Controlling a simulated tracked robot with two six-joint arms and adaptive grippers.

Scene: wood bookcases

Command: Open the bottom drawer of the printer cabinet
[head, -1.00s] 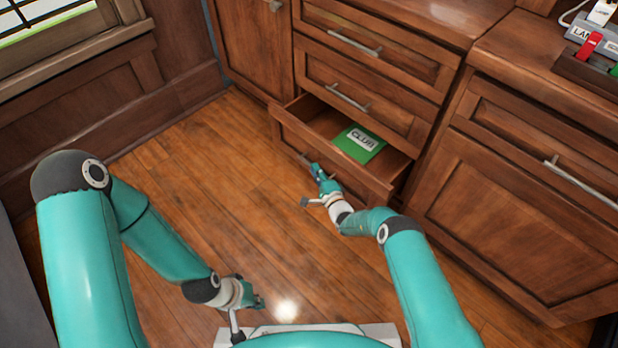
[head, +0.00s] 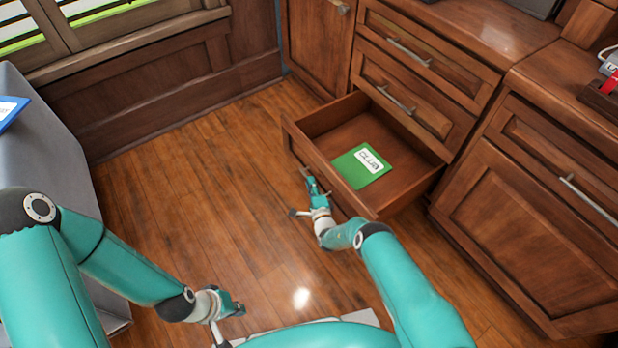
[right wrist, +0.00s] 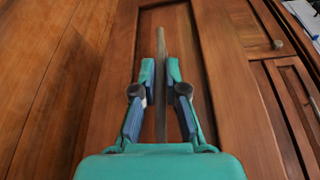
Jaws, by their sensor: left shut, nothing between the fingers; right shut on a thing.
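The bottom drawer (head: 400,186) of the wooden printer cabinet (head: 432,85) is pulled well out in the head view. A green item with a white label (head: 362,166) lies flat inside it. My right gripper (head: 309,181) is at the drawer's front and shut on its metal bar handle. In the right wrist view the handle (right wrist: 162,100) runs between the fingers of this gripper (right wrist: 160,68), against the wooden drawer front. My left gripper (head: 236,308) is shut and empty, low over the floor at the lower left.
Two closed drawers (head: 425,60) with bar handles are above the open one. A closed cabinet (head: 540,200) stands to the right. A grey surface with a blue item (head: 10,112) is at the left. Wood floor (head: 215,170) is clear before the drawer.

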